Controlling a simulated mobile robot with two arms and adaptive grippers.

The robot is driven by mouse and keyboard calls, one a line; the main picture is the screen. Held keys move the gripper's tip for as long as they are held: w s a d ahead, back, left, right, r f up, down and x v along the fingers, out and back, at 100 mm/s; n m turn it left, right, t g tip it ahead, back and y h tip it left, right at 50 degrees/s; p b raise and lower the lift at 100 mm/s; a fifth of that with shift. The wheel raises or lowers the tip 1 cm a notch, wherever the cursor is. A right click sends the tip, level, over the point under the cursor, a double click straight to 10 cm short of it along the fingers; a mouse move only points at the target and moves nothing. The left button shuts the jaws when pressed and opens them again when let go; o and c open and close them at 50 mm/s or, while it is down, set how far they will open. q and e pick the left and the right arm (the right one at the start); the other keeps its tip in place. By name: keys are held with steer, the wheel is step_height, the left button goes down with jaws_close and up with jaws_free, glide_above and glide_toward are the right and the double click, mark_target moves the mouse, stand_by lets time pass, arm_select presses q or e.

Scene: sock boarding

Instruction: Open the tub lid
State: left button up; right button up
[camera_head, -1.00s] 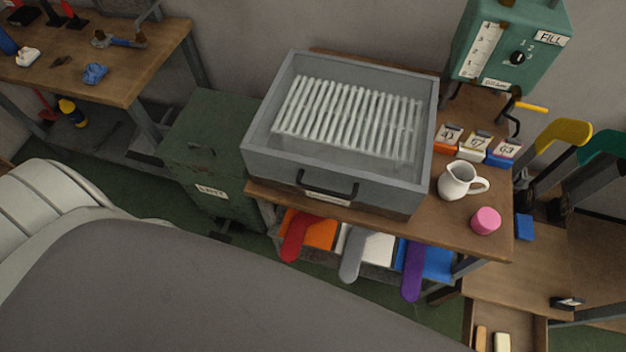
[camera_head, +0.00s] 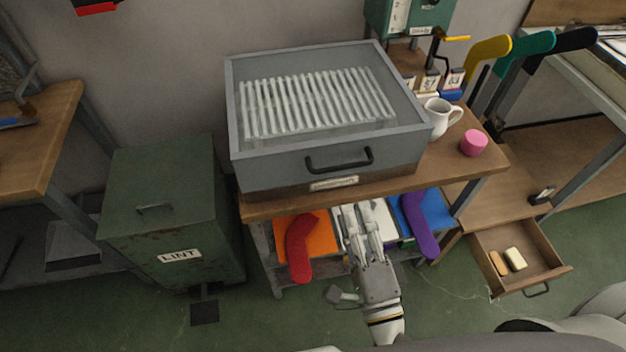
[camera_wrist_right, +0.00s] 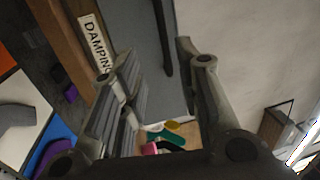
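The tub (camera_head: 290,163) is a grey box on the wooden bench, with its lid shut. The lid has a clear top (camera_head: 315,100) over a ribbed white rack, and a black bar handle (camera_head: 338,161) on its front. In the right wrist view the handle (camera_wrist_right: 163,40) is a dark bar beyond the fingers, beside the label "DAMPING" (camera_wrist_right: 95,42). My right gripper (camera_head: 360,212) is below and in front of the handle, apart from it. Its fingers (camera_wrist_right: 155,75) are spread and empty. My left gripper is not in view.
A white jug (camera_head: 437,118) and a pink cylinder (camera_head: 473,143) stand right of the tub. A green lint bin (camera_head: 165,200) stands left; an open drawer (camera_head: 550,270) is at lower right.

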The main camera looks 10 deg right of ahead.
mark_target(343, 165)
steer(key=w+p, duration=0.1)
steer(key=w, duration=0.2)
steer(key=w+r, duration=0.1)
steer(key=w, duration=0.2)
steer(key=w+r+p, duration=0.1)
steer(key=w, duration=0.2)
steer(key=shift+w+r+p, duration=0.15)
steer(key=shift+r+p, duration=0.05)
steer(key=shift+p, duration=0.1)
steer(key=shift+w, duration=0.6)
steer(key=shift+c, duration=0.4)
jaws_close()
